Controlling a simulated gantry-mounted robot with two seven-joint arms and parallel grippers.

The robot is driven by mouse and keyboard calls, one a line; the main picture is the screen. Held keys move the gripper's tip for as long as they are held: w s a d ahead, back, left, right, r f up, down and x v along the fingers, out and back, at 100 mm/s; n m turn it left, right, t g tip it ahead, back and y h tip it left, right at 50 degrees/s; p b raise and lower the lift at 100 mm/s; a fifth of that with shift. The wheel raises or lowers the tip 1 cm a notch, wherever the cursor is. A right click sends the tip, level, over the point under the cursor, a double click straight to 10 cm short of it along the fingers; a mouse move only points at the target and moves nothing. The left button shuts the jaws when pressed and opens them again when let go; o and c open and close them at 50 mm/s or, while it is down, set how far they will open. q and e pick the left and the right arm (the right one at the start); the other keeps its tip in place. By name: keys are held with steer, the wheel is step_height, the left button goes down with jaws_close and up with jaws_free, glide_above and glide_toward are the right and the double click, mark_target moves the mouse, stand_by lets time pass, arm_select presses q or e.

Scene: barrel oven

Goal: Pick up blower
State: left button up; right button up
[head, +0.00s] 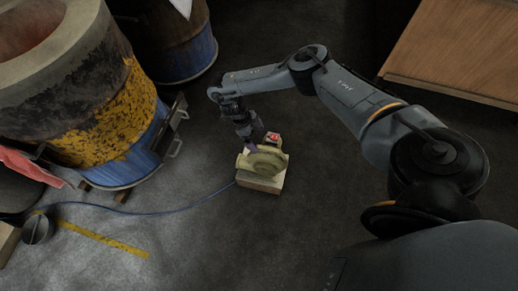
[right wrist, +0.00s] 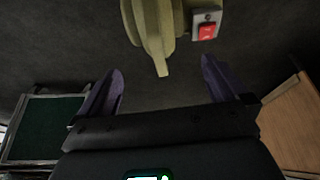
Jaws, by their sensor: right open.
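The blower (head: 263,164) is a pale yellow-green rounded housing with a red switch, on a light block on the dark floor in the middle of the head view. In the right wrist view the blower (right wrist: 158,30) is at the top, with its red switch (right wrist: 207,32) to the right. My right gripper (head: 250,147) is at the blower's back left side in the head view. In the right wrist view its two purple fingers (right wrist: 160,85) are spread wide with nothing between them, and the blower is beyond the tips. My left gripper is not in view.
A large barrel oven (head: 100,120) with flaking yellow and blue paint stands at left. A blue-brown barrel (head: 175,45) is behind it. A blue cable (head: 150,213) runs from the blower across the floor. A wooden cabinet (head: 460,50) is at top right.

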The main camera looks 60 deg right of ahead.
mark_target(264, 148)
steer(key=b+x, duration=0.2)
steer(key=x, duration=0.2)
steer(key=shift+s+a+f, duration=0.1)
steer(key=shift+f, duration=0.25)
steer(key=shift+s+f+b, duration=0.2)
steer(key=shift+f+b, duration=0.1)
steer(key=b+x, duration=0.3)
steer(key=x, duration=0.1)
steer(key=shift+s+f, duration=0.2)
steer(key=shift+s, duration=0.05)
steer(key=shift+s+f, duration=0.1)
steer(key=c, duration=1.6)
steer(key=shift+o, duration=0.2)
steer(key=shift+r, duration=0.25)
